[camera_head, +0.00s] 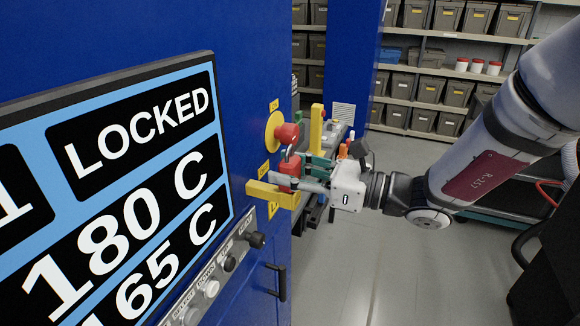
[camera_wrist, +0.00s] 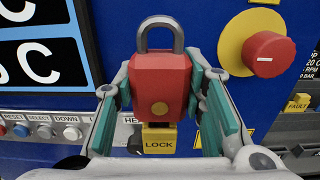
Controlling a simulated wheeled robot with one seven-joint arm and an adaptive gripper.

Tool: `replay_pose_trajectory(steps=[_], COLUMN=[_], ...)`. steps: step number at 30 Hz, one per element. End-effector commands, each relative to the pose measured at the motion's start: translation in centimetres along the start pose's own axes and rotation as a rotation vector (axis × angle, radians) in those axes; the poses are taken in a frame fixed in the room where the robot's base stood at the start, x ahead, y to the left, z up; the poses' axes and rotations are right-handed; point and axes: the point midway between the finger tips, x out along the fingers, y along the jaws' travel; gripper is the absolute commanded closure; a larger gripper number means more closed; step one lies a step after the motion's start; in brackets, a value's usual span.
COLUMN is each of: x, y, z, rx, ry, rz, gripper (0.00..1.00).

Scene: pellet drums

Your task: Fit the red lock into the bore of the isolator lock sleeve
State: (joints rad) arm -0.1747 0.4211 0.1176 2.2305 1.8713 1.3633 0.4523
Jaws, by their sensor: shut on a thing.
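My gripper (camera_wrist: 162,82) is shut on the red lock (camera_wrist: 160,72), with green-padded fingers on both its sides. The lock is upright, its grey shackle (camera_wrist: 160,22) on top and a brass-coloured disc on its front face. In the head view the lock (camera_head: 290,168) is held close in front of the blue cabinet. A yellow bracket (camera_head: 266,190) sticks out from the cabinet just below it. In the wrist view a yellow piece marked LOCK (camera_wrist: 158,140) shows below the lock. I cannot make out the sleeve's bore, nor whether the lock touches the bracket.
A red mushroom button (camera_head: 287,133) on a yellow ring sits just above the lock, close to my gripper. The large display (camera_head: 110,190) and a row of buttons (camera_head: 212,288) are at the left. Shelves with grey bins (camera_head: 430,90) stand behind.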

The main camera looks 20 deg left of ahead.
Motion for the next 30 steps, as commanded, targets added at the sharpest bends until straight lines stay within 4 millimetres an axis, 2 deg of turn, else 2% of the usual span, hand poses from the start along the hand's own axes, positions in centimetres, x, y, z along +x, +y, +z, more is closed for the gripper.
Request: replay_pose_trajectory(steps=[10, 11, 13, 14, 24, 26, 30], x=[0.0, 0.0, 0.0, 0.0, -0.2, -0.6, -2.7], y=[0.0, 0.0, 0.0, 0.0, 0.0, -0.1, -0.1], z=[-0.1, -0.1, -0.1, -0.1, -0.2, -0.2, -0.2], rx=[0.0, 0.0, 0.0, 0.0, 0.0, 0.0, 0.001], ry=[-0.001, -0.001, -0.001, 0.0, 0.001, 0.001, 0.001], rz=[0.0, 0.0, 0.0, 0.0, -0.001, -0.002, -0.005], gripper=[0.95, 0.58, 0.43, 0.39, 0.39, 0.39, 0.39])
